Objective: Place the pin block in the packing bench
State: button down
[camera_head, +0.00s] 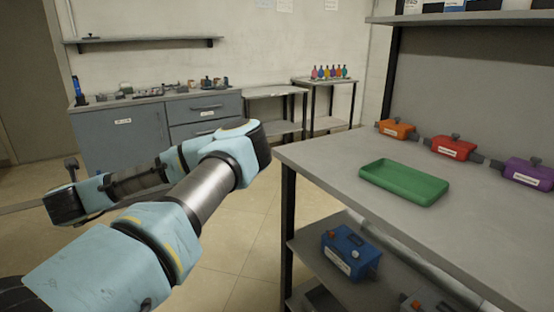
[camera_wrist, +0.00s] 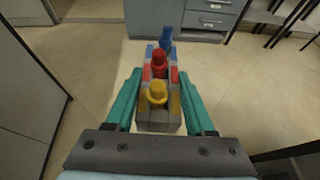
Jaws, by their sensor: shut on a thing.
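The pin block (camera_wrist: 158,126) is a grey block with a yellow pin (camera_wrist: 157,93), a red pin (camera_wrist: 159,64) and a blue pin (camera_wrist: 165,38) standing in a row. In the wrist view my gripper (camera_wrist: 160,73) is shut on it, one teal finger along each side. The block is held above the tiled floor. In the head view my arm reaches out and bends back left; the block cannot be made out there. A grey bench (camera_head: 330,164) with a green tray (camera_head: 404,182) stands at right. I cannot tell from any label which bench is the packing bench.
Orange (camera_head: 396,129), red (camera_head: 451,147) and purple (camera_head: 528,173) boxes line the near bench's back. A blue box (camera_head: 350,253) sits on its lower shelf. A cluttered cabinet (camera_head: 122,140), a bare table (camera_head: 275,92) and a small stand (camera_head: 322,82) with coloured bottles line the far wall.

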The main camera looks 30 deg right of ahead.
aim_at(400, 182)
jog(key=i+j+z, duration=0.1)
jog(key=i, duration=0.4)
jog(key=i+j+z, duration=0.15)
jog(key=i, duration=0.3)
jog(key=i+j+z, duration=0.15)
jog(key=i+z, duration=0.15)
jog(key=z, duration=0.2)
jog(key=i+j+z, duration=0.25)
jog(key=z, duration=0.25)
jog(key=i+j+z, duration=0.2)
jog(key=z, duration=0.25)
jog(key=j, duration=0.1)
